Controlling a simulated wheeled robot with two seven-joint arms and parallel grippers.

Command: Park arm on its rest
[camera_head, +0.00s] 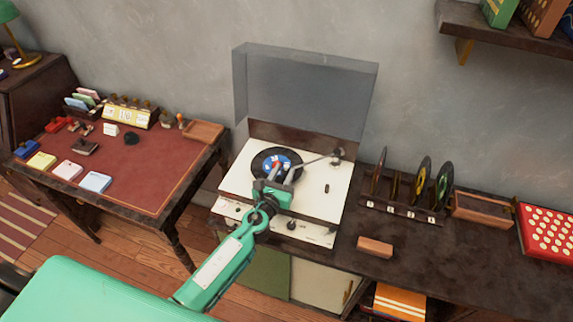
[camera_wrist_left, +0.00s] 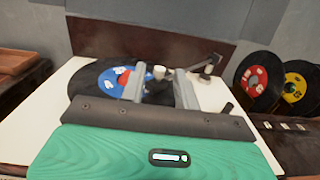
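The cream record player (camera_head: 315,197) stands on the dark cabinet with its clear lid raised. A black record with a blue and red label (camera_head: 262,165) lies on its platter; it also shows in the left wrist view (camera_wrist_left: 90,84). The tonearm (camera_head: 318,159) reaches left from its pivot (camera_head: 338,154) towards the record; in the left wrist view the arm (camera_wrist_left: 188,69) runs behind my fingers. I cannot tell whether its tip touches the record. My left gripper (camera_head: 283,175) is over the record's front right part, fingers apart (camera_wrist_left: 160,88), with nothing clearly gripped. My right gripper is out of view.
A record rack (camera_head: 400,208) with several discs stands right of the player. A wooden block (camera_head: 375,246) lies in front of it. A red-topped desk (camera_head: 125,170) with small items is at the left. The raised lid (camera_head: 305,95) stands behind the platter.

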